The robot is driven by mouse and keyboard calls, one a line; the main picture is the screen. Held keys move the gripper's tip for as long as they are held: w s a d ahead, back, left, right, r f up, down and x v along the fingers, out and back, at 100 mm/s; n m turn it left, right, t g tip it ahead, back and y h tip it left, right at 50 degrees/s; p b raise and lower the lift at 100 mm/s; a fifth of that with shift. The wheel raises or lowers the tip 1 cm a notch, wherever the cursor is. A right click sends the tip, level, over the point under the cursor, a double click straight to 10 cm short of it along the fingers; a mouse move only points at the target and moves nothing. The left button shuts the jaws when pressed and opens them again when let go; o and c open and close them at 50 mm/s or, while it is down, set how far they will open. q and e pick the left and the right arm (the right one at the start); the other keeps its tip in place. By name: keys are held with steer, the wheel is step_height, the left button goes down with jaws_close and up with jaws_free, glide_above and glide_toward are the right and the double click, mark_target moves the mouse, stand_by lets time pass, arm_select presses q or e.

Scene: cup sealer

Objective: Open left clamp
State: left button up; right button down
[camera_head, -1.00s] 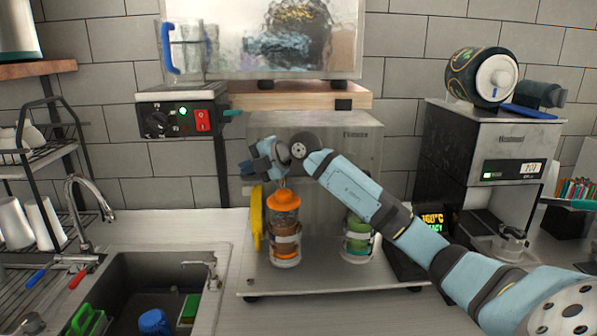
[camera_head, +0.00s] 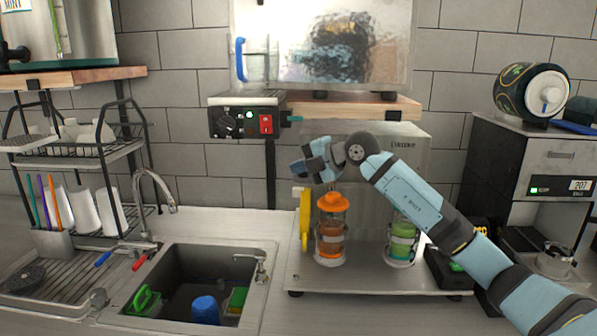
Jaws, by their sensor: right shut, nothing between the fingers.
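The cup sealer (camera_head: 419,157) is a grey metal machine with a broad base plate on the counter. An orange-topped cup holder or clamp (camera_head: 331,232) stands at the left of its base. A green-and-white one (camera_head: 402,240) stands at the right. A yellow upright part (camera_head: 305,220) stands just left of the orange one. My right gripper (camera_head: 308,166) is shut and empty, above and slightly left of the orange top, apart from it. My right arm crosses in front of the machine and hides part of it. My left gripper is not in view.
A sink (camera_head: 196,277) with a blue cup and green items lies at the left front. A dish rack (camera_head: 79,155) stands behind it. A coffee machine (camera_head: 538,160) stands at the right. A control box (camera_head: 240,121) sits above the counter.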

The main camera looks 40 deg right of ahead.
steer(key=s+a, duration=0.1)
steer(key=s+a+r, duration=0.1)
steer(key=s+r, duration=0.1)
steer(key=s, duration=0.1)
steer(key=shift+a+b, duration=0.4)
steer(key=shift+w, duration=0.1)
steer(key=shift+f, duration=0.1)
